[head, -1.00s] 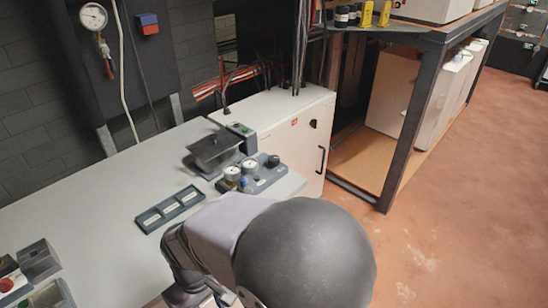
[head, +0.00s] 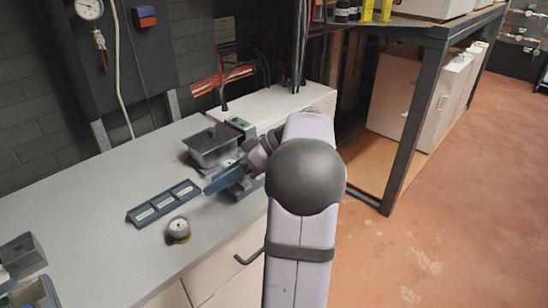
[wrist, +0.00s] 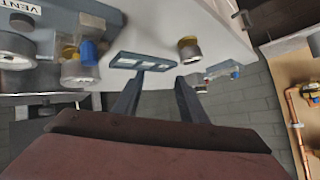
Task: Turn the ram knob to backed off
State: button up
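The grey-blue panel unit (wrist: 45,75) fills the left of the wrist view, with a label reading VENT. It carries a round silver knob (wrist: 15,48) and a silver gauge-like fitting (wrist: 80,72) beside a blue valve part (wrist: 89,52). I cannot read which knob is the ram knob. My gripper (wrist: 160,80) is open, with nothing between its two dark fingers, and the panel fittings lie left of them.
A tray with three labelled slots (head: 164,203) and a loose yellow-based gauge (head: 178,230) are on the bench (head: 95,215). A grey stand (head: 212,140) is behind my gripper. A white cabinet (head: 300,101) stands beyond.

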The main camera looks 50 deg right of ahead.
jog(key=d+t, duration=0.1)
jog(key=d, duration=0.3)
jog(key=d+r+t, duration=0.1)
jog(key=d+t, duration=0.1)
jog(key=d, duration=0.2)
jog(key=d+r+t, duration=0.1)
jog(key=d, duration=0.3)
jog(key=shift+w+t+h, duration=0.15)
jog(key=shift+t+h, duration=0.15)
jog(key=shift+t, duration=0.1)
jog(key=s+d+f+m+t+h, duration=0.1)
jog(key=d+f+t, duration=0.1)
jog(key=d, duration=0.2)
jog(key=s+d+f+m+t+h, duration=0.1)
jog(key=d+f, duration=0.1)
jog(key=d, duration=0.2)
jog(key=s+d+f+m+t+h, duration=0.1)
jog(key=d+f+t+h, duration=0.1)
jog(key=d, duration=0.2)
jog(key=shift+s+f+t, duration=0.25)
jog(key=shift+t, duration=0.05)
jog(key=shift+s+d+f, duration=0.1)
jog(key=shift+d+f, duration=0.1)
jog(key=shift+f, duration=0.15)
jog(key=shift+p+x, duration=1.05)
jog(key=shift+x, duration=2.7)
jog(key=c, duration=0.8)
